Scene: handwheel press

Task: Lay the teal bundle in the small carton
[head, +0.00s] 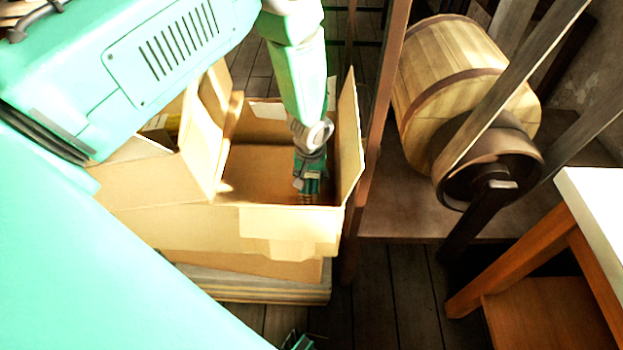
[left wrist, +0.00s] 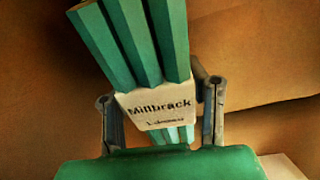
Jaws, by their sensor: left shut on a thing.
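The teal bundle (left wrist: 145,45) is a set of long teal sticks held by a pale band printed "Millbrack". My left gripper (left wrist: 160,110) is shut on it, with a finger on each side of the band. In the head view, my left gripper (head: 309,172) points down inside an open cardboard carton (head: 290,222). Only a little of the bundle shows there, low between the carton's walls. I cannot tell whether it touches the carton's floor. A small dark green part at the bottom edge may be my right gripper (head: 297,341); its jaws cannot be made out.
The carton's flaps stand up at its right and left. Another cardboard part with an open flap (head: 203,130) adjoins on the left, partly hidden by my arm. Boards (head: 250,286) lie beneath. A wooden drum (head: 445,75) and posts stand right, with a white-topped table (head: 600,205) at the edge.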

